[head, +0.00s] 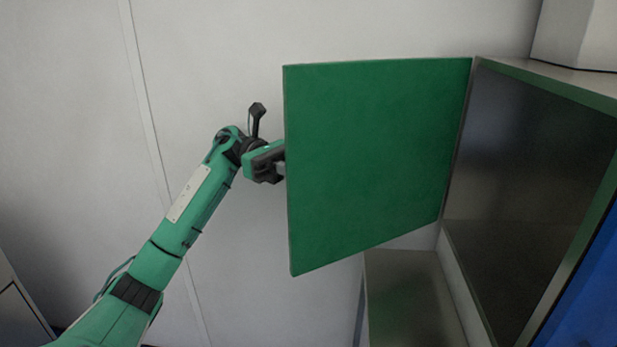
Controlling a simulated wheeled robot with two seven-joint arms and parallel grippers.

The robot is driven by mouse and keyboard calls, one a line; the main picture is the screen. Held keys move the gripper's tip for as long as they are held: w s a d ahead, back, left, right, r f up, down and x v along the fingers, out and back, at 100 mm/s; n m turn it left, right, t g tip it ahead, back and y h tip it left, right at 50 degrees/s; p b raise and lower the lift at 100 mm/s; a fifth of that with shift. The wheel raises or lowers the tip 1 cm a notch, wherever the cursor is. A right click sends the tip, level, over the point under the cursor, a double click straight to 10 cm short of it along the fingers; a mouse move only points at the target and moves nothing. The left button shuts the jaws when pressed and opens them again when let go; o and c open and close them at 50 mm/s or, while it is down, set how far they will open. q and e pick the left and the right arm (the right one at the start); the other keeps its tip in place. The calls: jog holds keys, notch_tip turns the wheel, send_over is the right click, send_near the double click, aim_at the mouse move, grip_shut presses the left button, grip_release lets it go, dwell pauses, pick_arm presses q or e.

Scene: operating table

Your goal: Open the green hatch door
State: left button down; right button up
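The green hatch door (375,155) stands swung wide open in the head view, hinged along its right edge on the cabinet (535,150). The cabinet's dark inside shows to the right of the door. My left arm comes in from the lower left. My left gripper (275,163) is at the door's free left edge, and its fingertips are partly hidden behind the door. Whether it touches or holds the door cannot be seen. My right gripper does not show.
A shelf or ledge (405,290) lies below the door. A blue panel (585,290) is at the lower right, and a pale box (580,35) stands on top of the cabinet. The plain wall (70,130) behind my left arm has free room in front of it.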

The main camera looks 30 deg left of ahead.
pick_arm(q)
jog(key=shift+w+a, duration=0.1)
dwell(0.3)
jog(key=c, duration=1.6)
grip_release()
